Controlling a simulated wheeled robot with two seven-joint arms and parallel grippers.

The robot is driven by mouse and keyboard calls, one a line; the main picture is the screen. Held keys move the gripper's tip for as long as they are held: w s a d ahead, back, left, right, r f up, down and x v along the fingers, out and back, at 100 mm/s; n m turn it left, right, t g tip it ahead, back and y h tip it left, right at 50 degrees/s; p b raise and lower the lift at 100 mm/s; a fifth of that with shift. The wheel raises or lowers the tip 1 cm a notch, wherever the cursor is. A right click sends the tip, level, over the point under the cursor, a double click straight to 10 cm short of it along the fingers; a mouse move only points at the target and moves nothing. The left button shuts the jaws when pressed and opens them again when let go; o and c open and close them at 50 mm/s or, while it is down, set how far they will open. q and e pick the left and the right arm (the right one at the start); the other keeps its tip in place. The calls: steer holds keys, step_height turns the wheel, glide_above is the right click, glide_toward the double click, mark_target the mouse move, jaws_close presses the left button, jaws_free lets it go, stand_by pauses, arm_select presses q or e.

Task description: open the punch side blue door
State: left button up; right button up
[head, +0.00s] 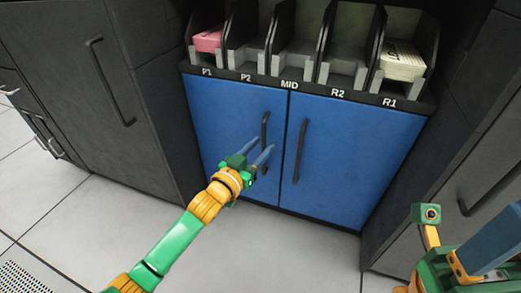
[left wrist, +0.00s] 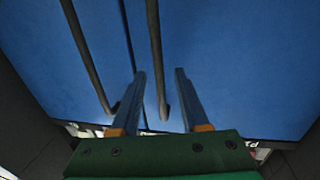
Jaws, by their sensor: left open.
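The punch side blue door (head: 222,115) is the left door of the blue cabinet, under the P1 and P2 labels, and looks closed. Its dark vertical bar handle (head: 265,124) is near the middle seam. My left gripper (head: 263,147) is in front of this handle with blue fingers apart. In the left wrist view the handle (left wrist: 154,45) runs down between the open fingers (left wrist: 161,75); I cannot tell if either finger touches it. My right gripper (head: 489,243) is partly in view at the lower right, far from the door; its opening is unclear.
The right blue door (head: 350,150) is closed, with its own handle (head: 300,150) close by. Dark cabinets (head: 110,90) flank both sides. The pale tiled floor (head: 290,245) in front is clear.

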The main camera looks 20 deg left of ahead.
arm_select(q)
jaws_close()
stand_by(1.4)
